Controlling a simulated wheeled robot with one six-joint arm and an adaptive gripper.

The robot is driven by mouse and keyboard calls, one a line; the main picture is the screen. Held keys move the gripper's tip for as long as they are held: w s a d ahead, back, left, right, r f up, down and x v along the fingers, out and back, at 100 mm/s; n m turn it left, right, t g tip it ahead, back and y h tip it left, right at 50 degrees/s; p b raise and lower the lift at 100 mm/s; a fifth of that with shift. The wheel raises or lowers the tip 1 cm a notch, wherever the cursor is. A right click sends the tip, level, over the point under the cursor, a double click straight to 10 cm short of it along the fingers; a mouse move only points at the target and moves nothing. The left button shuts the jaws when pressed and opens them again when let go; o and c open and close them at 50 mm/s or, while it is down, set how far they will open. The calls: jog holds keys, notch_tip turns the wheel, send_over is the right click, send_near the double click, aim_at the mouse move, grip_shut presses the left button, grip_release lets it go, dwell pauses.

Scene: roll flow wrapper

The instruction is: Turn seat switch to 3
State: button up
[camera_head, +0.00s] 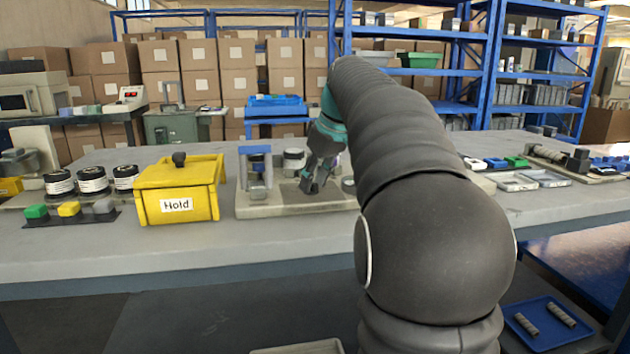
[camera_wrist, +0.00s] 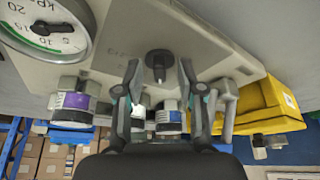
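My gripper (camera_head: 311,186) is over the pale panel (camera_head: 272,207) on the bench in the head view. In the wrist view my gripper (camera_wrist: 160,66) is open, with one finger on each side of a dark round knob (camera_wrist: 158,56) on that panel. The knob seems to be the seat switch, though its name cannot be read. It has a narrow grip bar pointing down the picture. I see no contact between the fingers and the knob. The number it points to cannot be read. In the head view the knob is hidden.
A kPa gauge (camera_wrist: 45,22) and a purple-labelled cylinder (camera_wrist: 75,102) are left of the gripper in the wrist view. A yellow "Hold" box (camera_head: 177,192) stands left of the panel, beside black-and-white rolls (camera_head: 93,180). Metal trays (camera_head: 512,181) lie to the right.

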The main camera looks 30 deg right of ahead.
grip_shut()
jog(key=shift+m, duration=0.3)
jog(key=m+h+p, duration=0.1)
jog(key=m, duration=0.2)
jog(key=shift+a+r+p, duration=0.1)
jog(key=shift+a+p, duration=0.1)
jog(key=shift+p, duration=0.15)
jog(key=shift+a+m+h+p, duration=0.1)
jog(key=shift+m+h+p, duration=0.6)
jog(key=shift+m, duration=0.9)
grip_release()
